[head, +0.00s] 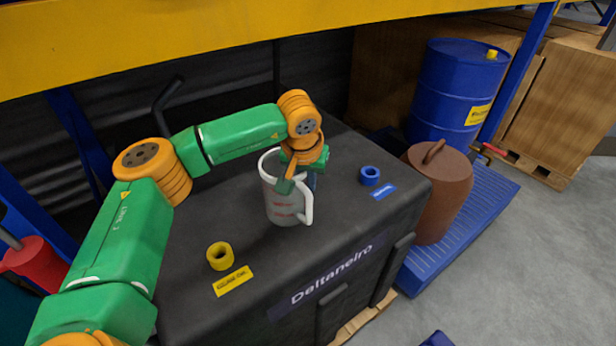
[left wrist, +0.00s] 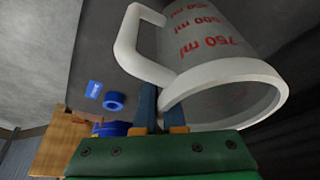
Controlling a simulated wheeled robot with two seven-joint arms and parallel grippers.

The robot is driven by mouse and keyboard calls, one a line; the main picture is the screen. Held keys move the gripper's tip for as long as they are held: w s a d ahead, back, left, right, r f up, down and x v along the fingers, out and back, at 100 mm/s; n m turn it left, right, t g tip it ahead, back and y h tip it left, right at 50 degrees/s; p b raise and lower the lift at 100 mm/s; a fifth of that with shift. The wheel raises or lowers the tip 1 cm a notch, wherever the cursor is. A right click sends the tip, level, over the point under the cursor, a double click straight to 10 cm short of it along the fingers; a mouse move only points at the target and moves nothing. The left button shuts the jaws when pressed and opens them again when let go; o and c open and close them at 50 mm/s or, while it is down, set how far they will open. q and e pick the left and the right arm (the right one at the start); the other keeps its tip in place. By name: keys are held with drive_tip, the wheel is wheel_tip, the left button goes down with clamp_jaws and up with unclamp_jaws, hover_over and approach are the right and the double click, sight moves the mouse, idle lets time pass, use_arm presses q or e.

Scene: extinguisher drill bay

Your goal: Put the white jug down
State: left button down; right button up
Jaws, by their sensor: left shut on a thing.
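The white jug (head: 279,207) is grey-white and see-through with red volume marks and a white handle. It is upright over the black box top, between the yellow ring and the blue ring. I cannot tell whether its base touches the top. My left gripper (head: 298,178) is shut on the jug at its upper right side, near the handle. In the left wrist view the jug (left wrist: 222,65) fills the upper right, and the left gripper's blue fingers (left wrist: 148,108) are where the handle meets the rim. My right gripper is not in view.
On the black box (head: 345,255) are a yellow ring (head: 220,256) with a yellow label and a blue ring (head: 370,175) with a blue label. A brown lidded container (head: 441,195) and a blue drum (head: 445,90) stand at right. A yellow beam (head: 200,35) crosses above.

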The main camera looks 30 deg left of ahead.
use_arm(q)
drive_tip(key=shift+s+f, duration=0.1)
drive_tip(key=c, duration=1)
unclamp_jaws()
drive_tip(key=b+v, duration=0.1)
drive_tip(key=v, duration=1.1)
drive_tip(key=shift+r, duration=0.2)
drive_tip(key=shift+f, duration=0.1)
